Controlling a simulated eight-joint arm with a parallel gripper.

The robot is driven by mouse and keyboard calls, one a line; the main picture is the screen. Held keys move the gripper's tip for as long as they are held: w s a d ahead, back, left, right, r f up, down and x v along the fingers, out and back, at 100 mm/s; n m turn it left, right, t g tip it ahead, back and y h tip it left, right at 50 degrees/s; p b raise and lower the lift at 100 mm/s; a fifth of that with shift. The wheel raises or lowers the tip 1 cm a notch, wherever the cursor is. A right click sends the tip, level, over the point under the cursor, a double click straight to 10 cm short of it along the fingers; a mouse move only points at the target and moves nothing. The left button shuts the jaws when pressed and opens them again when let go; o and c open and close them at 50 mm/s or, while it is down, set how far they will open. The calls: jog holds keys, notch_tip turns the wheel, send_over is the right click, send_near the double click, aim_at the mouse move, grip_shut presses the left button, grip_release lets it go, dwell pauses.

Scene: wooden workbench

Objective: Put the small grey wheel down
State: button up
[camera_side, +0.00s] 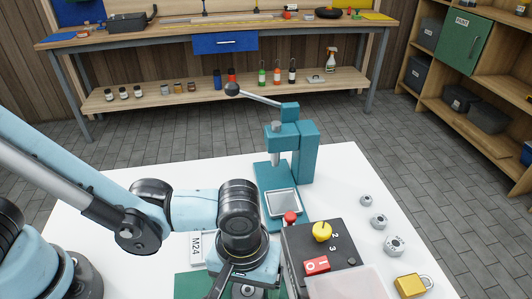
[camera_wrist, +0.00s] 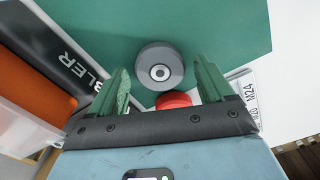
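The small grey wheel (camera_wrist: 160,66), a grey disc with a light hub, shows over the green mat (camera_wrist: 235,30) in the wrist view. In the side view a grey round part (camera_side: 247,291) shows under my gripper at the bottom edge, partly hidden. My gripper (camera_wrist: 162,66) has two green fingers, spread apart with a visible gap on each side of the wheel. I cannot tell the exact height between wheel and mat. A red round thing (camera_wrist: 173,100) lies just nearer my palm, partly hidden by it.
A black control box (camera_side: 320,250) with a yellow knob and red switch stands right of my gripper. A teal press (camera_side: 285,165) stands behind. Several metal nuts (camera_side: 395,245) and a brass padlock (camera_side: 412,285) lie right. An M24 label (camera_side: 197,247) lies left.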

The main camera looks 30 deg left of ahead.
aim_at(248, 290)
dwell(0.3)
notch_tip(248, 290, up, 12)
jog(key=w+a+m+t, duration=0.1)
jog(key=w+a+t, duration=0.1)
jog(key=a, duration=0.6)
jog(key=w+a+m+t, duration=0.2)
jog(key=w+a, duration=0.1)
jog(key=a, duration=0.6)
jog(key=w+a+m+t, duration=0.1)
jog(key=w+a+t, duration=0.1)
jog(key=a, duration=0.7)
jog(key=shift+w+r+t, duration=0.2)
jog(key=shift+w+t, duration=0.15)
jog(key=shift+t, duration=0.25)
jog(key=shift+d, duration=0.1)
